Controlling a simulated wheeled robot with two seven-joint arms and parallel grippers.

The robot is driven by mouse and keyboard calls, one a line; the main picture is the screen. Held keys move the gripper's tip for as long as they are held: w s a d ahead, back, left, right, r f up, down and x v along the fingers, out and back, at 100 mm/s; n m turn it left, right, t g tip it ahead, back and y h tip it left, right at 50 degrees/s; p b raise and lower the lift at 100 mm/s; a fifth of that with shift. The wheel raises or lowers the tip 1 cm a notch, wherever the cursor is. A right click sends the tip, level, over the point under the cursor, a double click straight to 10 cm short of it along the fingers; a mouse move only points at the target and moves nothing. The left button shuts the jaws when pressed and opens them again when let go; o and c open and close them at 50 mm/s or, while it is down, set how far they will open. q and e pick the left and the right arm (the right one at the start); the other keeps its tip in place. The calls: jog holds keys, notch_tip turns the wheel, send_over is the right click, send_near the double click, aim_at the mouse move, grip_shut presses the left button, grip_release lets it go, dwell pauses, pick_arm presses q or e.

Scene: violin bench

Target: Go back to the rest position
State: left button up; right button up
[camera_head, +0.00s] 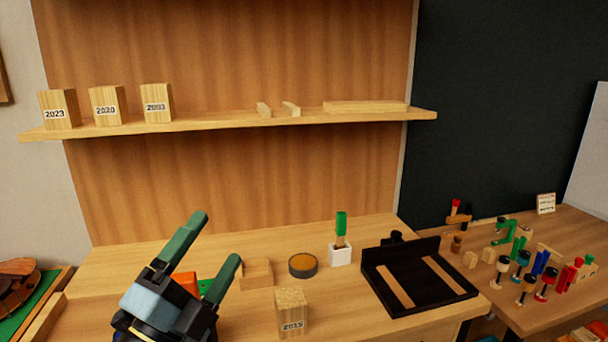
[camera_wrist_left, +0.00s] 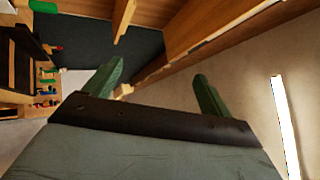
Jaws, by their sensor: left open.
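My left gripper (camera_head: 215,240) is raised over the left part of the bench in the head view. Its two green fingers are spread apart with nothing between them. In the left wrist view the same open fingers (camera_wrist_left: 155,88) point toward the wall and shelf, and no object is between them. My right gripper is in neither view.
A wood block marked 2015 (camera_head: 292,314) stands at the bench's front. Behind it are a round tin (camera_head: 303,265), a white holder (camera_head: 340,256) and a black tray (camera_head: 455,287). The shelf (camera_head: 230,125) holds blocks 2023, 2020 and 2003. Clamps (camera_head: 520,262) crowd the right table.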

pick_arm(q)
jog(key=s+a+f+n+g+y, duration=0.2)
jog(key=a+f+n+g+y, duration=0.1)
jog(key=f+n, duration=0.3)
jog(key=s+a+f+n+g+y, duration=0.1)
jog(key=a+f+n+g+y, duration=0.25)
jog(key=f, duration=0.55)
jog(key=s+a+f+n+g+y, duration=0.2)
jog(key=f+n+y, duration=0.1)
jog(key=f+n, duration=0.35)
jog(key=s+a+f+n+g, duration=0.1)
jog(key=s+f+n+g, duration=0.3)
jog(key=s+f+g, duration=0.8)
jog(key=s+f+t, duration=0.1)
jog(key=s+f, duration=0.1)
jog(key=f, duration=1)
jog(key=s+f+t, duration=0.1)
jog(key=s+f, duration=0.2)
jog(key=f, duration=0.9)
jog(key=s+a+f+g, duration=0.1)
jog(key=s+a+f, duration=0.1)
jog(key=s+f, duration=0.6)
jog(key=s+a+f, duration=0.3)
jog(key=s+f, duration=0.5)
jog(key=s, duration=0.1)
jog(key=shift+f+g, duration=0.35)
